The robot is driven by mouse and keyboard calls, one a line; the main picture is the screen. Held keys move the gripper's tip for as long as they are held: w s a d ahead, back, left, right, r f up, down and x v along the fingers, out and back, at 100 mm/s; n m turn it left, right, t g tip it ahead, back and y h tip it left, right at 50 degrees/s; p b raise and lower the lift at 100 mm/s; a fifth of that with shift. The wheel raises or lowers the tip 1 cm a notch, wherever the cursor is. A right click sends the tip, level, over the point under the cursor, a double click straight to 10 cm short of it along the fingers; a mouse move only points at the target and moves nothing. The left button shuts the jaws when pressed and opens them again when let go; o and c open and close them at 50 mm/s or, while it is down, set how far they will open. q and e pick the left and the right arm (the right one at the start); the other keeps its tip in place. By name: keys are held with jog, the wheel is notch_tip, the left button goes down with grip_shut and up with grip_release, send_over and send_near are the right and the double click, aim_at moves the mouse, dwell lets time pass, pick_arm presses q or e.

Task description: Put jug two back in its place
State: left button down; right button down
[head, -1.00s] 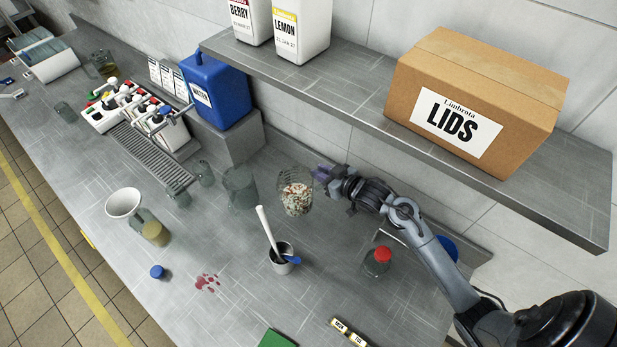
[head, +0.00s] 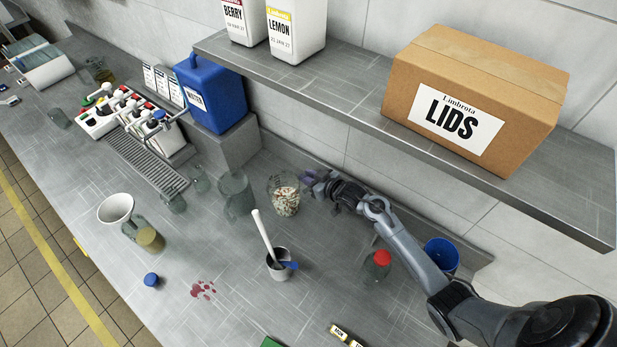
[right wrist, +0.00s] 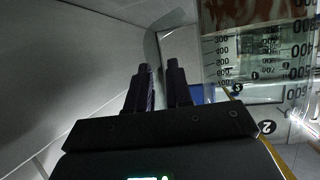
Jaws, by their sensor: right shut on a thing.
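A clear jug (head: 284,203) with mixed coloured bits in it is upright at the back of the bench in the head view. My right gripper (head: 314,184) is at its right side, shut on it, seemingly at the handle. I cannot tell whether its base touches the bench. In the right wrist view, the fingers (right wrist: 158,88) are beside the jug's graduated wall (right wrist: 235,60), and a round "2" badge shows. Badges marked "1" show through the wall. An empty clear jug (head: 236,198) stands just left of the held one. My left gripper is not in view.
A grey pot (head: 274,271) with a white pestle-like tool stands in front. A red-capped jar (head: 378,265) and blue tub (head: 441,255) are near my right arm. The shelf (head: 340,95) with a LIDS box (head: 470,95) overhangs the back. A blue water container (head: 212,95) stands left.

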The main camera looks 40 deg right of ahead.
jog(key=c, duration=1.1)
grip_release()
jog(key=shift+f, duration=0.1)
jog(key=shift+o, duration=0.4)
